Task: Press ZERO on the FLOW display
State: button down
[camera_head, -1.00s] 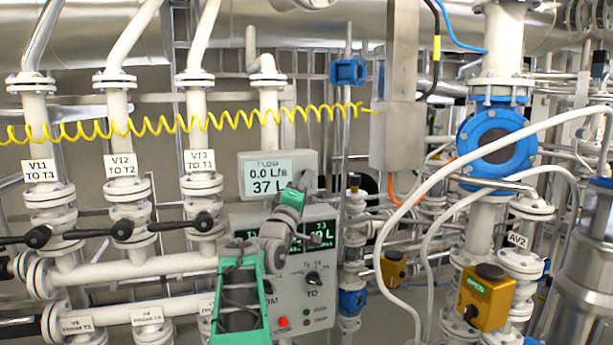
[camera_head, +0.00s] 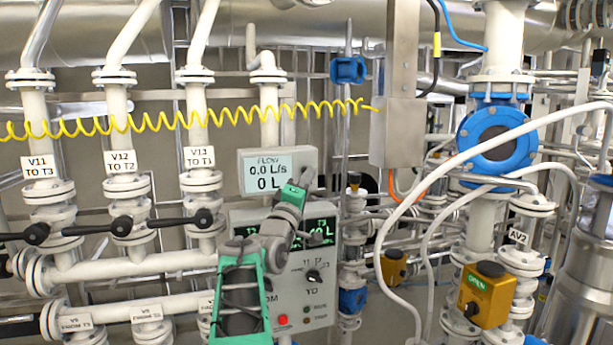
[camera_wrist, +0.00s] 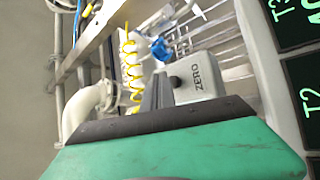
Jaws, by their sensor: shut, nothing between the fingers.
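The FLOW display (camera_head: 268,172) is a grey box with a lit screen reading 0.0 L/s and 0 L. In the wrist view, its side face (camera_wrist: 207,80) carries the word ZERO beside a small dark round button (camera_wrist: 175,82). My gripper (camera_head: 303,180) is at the right side of the display, on the end of my green and grey arm. In the wrist view the dark fingers (camera_wrist: 152,95) are shut and empty, with their tips close to the button. I cannot tell whether they touch it.
Below the display stands a grey control panel (camera_head: 318,288) with green readouts, a selector knob and a red button, partly covered by my arm. Valve handles (camera_head: 122,229) stick out at left. A yellow coiled cable (camera_head: 200,120) hangs above. White hoses (camera_head: 400,230) loop at right.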

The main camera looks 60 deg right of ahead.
jog(key=shift+s+a, duration=0.1)
jog(key=shift+s, duration=0.05)
jog(key=s+a+b, duration=0.3)
jog(key=shift+s+a, duration=0.25)
dwell(0.4)
